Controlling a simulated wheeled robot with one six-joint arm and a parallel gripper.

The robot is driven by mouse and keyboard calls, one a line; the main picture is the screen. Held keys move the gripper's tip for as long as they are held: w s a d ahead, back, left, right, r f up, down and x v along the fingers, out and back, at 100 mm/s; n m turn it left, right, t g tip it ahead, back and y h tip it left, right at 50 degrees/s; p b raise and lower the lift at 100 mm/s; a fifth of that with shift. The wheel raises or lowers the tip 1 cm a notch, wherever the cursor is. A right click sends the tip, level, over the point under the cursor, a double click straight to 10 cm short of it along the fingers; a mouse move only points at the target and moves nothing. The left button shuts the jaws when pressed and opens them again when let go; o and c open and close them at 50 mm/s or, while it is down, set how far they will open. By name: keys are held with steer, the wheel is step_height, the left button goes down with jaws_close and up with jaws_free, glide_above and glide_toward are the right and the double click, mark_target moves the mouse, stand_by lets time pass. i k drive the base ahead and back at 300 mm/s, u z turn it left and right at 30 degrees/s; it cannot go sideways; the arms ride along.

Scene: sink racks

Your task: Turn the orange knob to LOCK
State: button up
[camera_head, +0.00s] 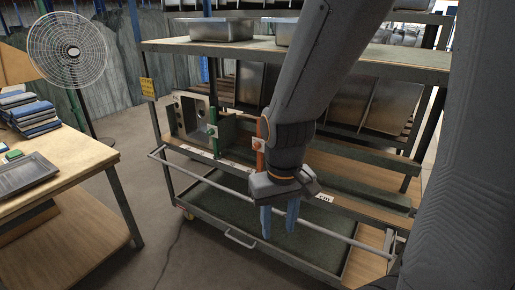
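An orange upright handle (262,133), which looks like the orange knob, stands at the front of the cart's middle level. My arm hides part of it on the right. A small pale plate shows at its lower part; I cannot read any LOCK mark. My gripper (279,220) points down with two blue fingers apart and nothing seen between them. It is below and slightly right of the orange handle, in front of the cart's rail, and not touching the handle.
A green upright handle (213,133) stands left of the orange one, by a grey metal box (188,116). A long rail (215,184) crosses the cart's front. A wooden table (82,150) with a tray and a standing fan (70,50) are at left.

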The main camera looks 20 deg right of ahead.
mark_target(256, 146)
steer(key=u, duration=1.35)
steer(key=i, duration=0.5)
steer(key=z, duration=2.35)
